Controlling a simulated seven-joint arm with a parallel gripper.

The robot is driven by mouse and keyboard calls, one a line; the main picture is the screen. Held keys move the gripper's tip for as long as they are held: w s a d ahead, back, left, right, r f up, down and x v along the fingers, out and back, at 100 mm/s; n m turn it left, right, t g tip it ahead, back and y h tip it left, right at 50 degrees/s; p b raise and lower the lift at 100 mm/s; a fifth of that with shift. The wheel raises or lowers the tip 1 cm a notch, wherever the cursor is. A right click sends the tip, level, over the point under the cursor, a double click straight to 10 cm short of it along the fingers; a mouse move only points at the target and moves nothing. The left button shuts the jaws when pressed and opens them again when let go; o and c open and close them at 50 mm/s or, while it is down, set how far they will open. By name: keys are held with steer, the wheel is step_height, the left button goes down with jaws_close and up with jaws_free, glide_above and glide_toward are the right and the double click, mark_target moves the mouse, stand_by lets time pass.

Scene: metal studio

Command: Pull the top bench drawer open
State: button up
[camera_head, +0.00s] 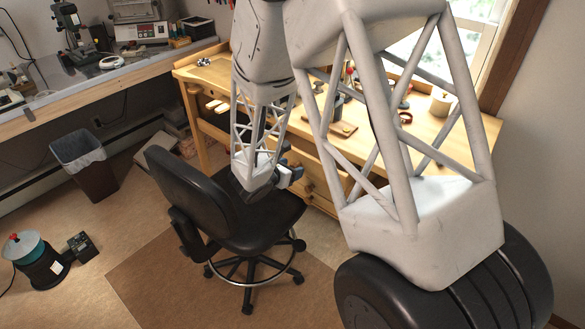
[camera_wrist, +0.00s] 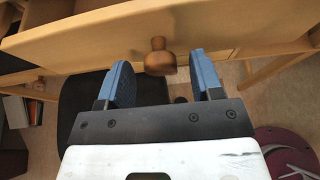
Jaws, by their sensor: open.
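The wooden bench (camera_head: 215,75) stands under the window, with its drawers partly hidden behind my arm in the head view. A wooden drawer front (camera_wrist: 95,45) fills the upper part of the wrist view, with a round brown knob (camera_wrist: 160,63) on it. My gripper (camera_head: 291,174) is at the bench front, above the chair. Its two blue fingers are open in the wrist view. The knob sits between the fingertips, with a gap visible on both sides. I cannot tell how far this drawer stands out from the bench.
A black office chair (camera_head: 215,205) stands in front of the bench, below my gripper. A maroon round object (camera_wrist: 285,150) lies at lower right there. A lined waste bin (camera_head: 85,165) stands to the left.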

steer(key=shift+w+d+f, duration=0.3)
steer(key=shift+w+d, duration=0.1)
steer(key=shift+d, duration=0.05)
jaws_close()
steer(key=s+a, duration=0.8)
steer(key=a, duration=0.1)
steer(key=shift+s, duration=0.4)
steer(key=shift+r, duration=0.1)
jaws_free()
steer(key=shift+s, duration=0.1)
stand_by(0.3)
